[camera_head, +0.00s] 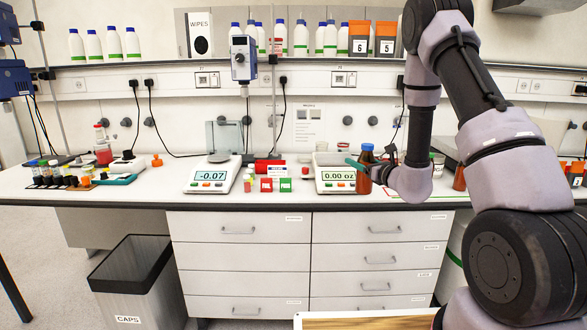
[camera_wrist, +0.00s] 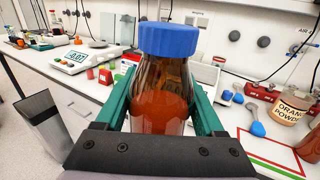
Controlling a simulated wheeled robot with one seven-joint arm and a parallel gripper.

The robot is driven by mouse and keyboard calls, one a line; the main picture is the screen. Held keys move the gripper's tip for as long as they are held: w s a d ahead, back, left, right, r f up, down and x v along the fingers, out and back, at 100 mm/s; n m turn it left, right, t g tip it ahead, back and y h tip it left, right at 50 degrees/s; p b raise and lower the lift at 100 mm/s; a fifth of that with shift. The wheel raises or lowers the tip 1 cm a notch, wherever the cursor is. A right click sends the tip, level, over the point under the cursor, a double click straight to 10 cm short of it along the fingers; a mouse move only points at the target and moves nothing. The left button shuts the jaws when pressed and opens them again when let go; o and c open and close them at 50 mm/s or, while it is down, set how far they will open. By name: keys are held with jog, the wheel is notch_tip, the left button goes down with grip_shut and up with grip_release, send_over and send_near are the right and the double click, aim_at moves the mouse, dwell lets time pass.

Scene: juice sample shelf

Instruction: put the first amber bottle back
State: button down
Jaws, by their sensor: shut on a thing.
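An amber bottle (camera_head: 364,178) with a blue cap and reddish-brown contents is upright between the fingers of my gripper (camera_head: 366,166). It is just right of the scale reading 0.00 oz (camera_head: 338,181). In the wrist view the bottle (camera_wrist: 160,98) fills the middle, and the green fingers of my gripper (camera_wrist: 161,112) press on both its sides. Its base is hidden there, and I cannot tell whether it touches the counter. Another amber-brown container (camera_head: 459,179) stands farther right, partly hidden by my arm.
A red-and-green outlined area (camera_wrist: 272,152) lies bare on the counter, right of the bottle in the wrist view. Beyond it are an orange powder jar (camera_wrist: 292,106) and a blue scoop (camera_wrist: 257,129). Another scale (camera_head: 213,174) stands left. A caps bin (camera_head: 137,283) is on the floor.

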jog(key=s+d+f+m+t+h, duration=0.1)
jog(key=d+f+m+t+h, duration=0.1)
jog(key=d+f+m+h, duration=0.55)
jog(key=s, duration=0.2)
jog(key=s+n, duration=0.2)
jog(key=s, duration=0.1)
jog(key=shift+s+a+r, duration=0.3)
jog(key=shift+a+r, duration=0.05)
